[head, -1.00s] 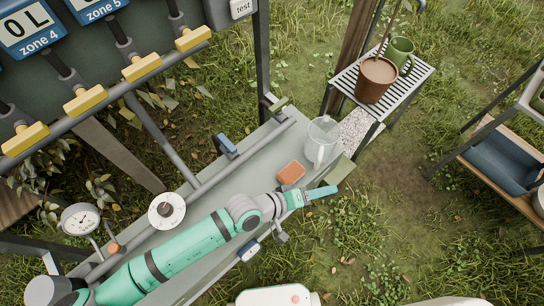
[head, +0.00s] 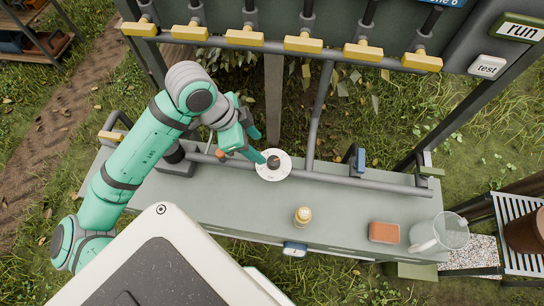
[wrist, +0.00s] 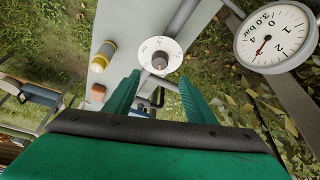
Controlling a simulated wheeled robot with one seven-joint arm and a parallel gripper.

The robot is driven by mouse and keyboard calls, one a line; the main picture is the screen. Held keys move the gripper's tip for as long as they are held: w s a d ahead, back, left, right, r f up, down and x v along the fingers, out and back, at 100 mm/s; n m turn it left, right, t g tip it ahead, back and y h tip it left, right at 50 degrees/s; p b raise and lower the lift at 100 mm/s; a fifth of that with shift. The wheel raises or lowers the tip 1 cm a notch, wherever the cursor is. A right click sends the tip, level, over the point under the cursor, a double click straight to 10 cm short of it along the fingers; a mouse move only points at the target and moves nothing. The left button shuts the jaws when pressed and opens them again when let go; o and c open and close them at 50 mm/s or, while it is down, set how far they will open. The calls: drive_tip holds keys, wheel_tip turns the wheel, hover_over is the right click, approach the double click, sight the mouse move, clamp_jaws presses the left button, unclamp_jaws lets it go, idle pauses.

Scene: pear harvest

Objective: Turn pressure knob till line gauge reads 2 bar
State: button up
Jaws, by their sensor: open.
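The pressure knob is a dark cap on a round white dial (head: 285,173) on the pipe above the grey bench. In the wrist view the knob (wrist: 159,61) lies just beyond my fingertips, between their lines. My gripper (head: 259,146) is open, with its green fingers beside the knob; in the wrist view the gripper (wrist: 159,82) holds nothing. The line gauge (wrist: 277,36) is a white round face at the upper right of the wrist view, seen rotated. It carries the text "3.0 bar" and its red needle points lower left. My arm hides the gauge in the head view.
A blue clamp-like part (head: 357,158) sits on the pipe right of the dial. Yellow valve handles (head: 303,44) line the upper pipe.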

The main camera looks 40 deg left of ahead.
sight(273, 160)
drive_tip(key=x, duration=1)
drive_tip(key=shift+f, duration=0.3)
drive_tip(key=c, duration=1)
drive_tip(key=shift+s+d+n+t+y, duration=0.15)
drive_tip(key=shift+n+y, duration=0.25)
drive_tip(key=shift+n, duration=0.7)
drive_tip(key=shift+w+n+t+y, duration=0.15)
drive_tip(key=shift+n+y, duration=0.25)
drive_tip(key=shift+n, duration=0.7)
drive_tip(key=shift+c, duration=0.2)
drive_tip(key=o, duration=1)
drive_tip(key=shift+o, duration=0.2)
drive_tip(key=shift+r, duration=0.1)
drive_tip(key=v, duration=1)
drive_tip(key=shift+s+r, duration=0.25)
drive_tip(key=shift+r, duration=0.05)
